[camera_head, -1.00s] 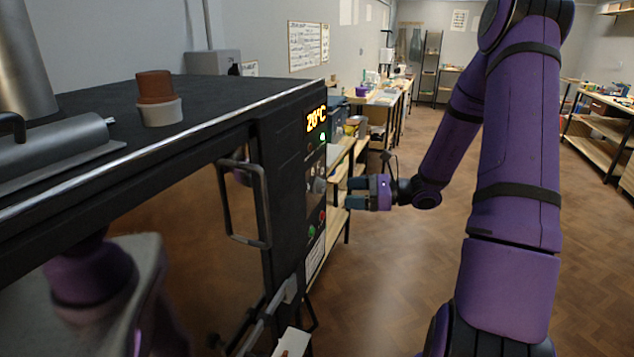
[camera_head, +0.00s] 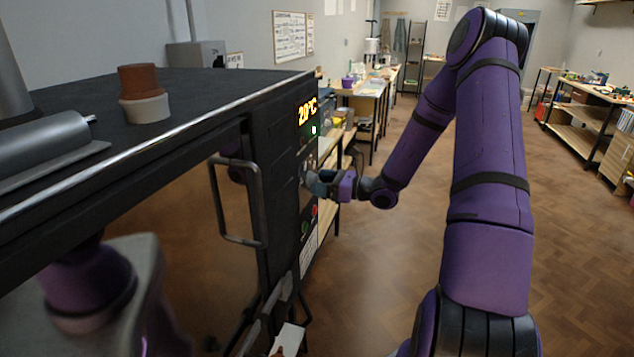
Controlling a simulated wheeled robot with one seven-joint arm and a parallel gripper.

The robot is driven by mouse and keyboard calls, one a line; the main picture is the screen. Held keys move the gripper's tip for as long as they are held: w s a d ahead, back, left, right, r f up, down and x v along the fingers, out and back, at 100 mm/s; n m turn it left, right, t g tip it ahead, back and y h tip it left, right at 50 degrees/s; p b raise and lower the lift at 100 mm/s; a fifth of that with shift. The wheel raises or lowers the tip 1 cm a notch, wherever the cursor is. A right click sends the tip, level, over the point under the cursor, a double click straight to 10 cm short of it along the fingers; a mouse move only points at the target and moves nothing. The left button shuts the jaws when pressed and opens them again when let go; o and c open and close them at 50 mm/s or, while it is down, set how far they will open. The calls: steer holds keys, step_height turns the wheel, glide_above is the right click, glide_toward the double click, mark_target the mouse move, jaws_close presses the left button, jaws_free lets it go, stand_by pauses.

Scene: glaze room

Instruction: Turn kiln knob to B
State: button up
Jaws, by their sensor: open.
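The kiln (camera_head: 283,130) is a dark box at the left, with a control panel on its narrow right face. The panel has a lit orange display (camera_head: 307,110) reading about 20°C, a small green light below it, and green and red buttons (camera_head: 308,222) lower down. The kiln knob sits mid-panel (camera_head: 309,168) and is mostly hidden by my fingers, so its setting and the letter marks cannot be read. My gripper (camera_head: 314,182) is open with its fingertips at the panel by the knob. I cannot tell whether they touch it or straddle it.
A metal door handle (camera_head: 240,203) sticks out from the kiln front, left of my gripper. A terracotta and grey pot stack (camera_head: 145,94) stands on the kiln top. Workbenches (camera_head: 365,92) run along the back wall. The wooden floor (camera_head: 400,265) at right is clear.

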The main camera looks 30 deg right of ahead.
steer(key=shift+x, duration=0.8)
steer(key=shift+c, duration=0.5)
steer(key=c, duration=0.7)
steer(key=shift+s+m, duration=0.1)
steer(key=shift+m, duration=4.3)
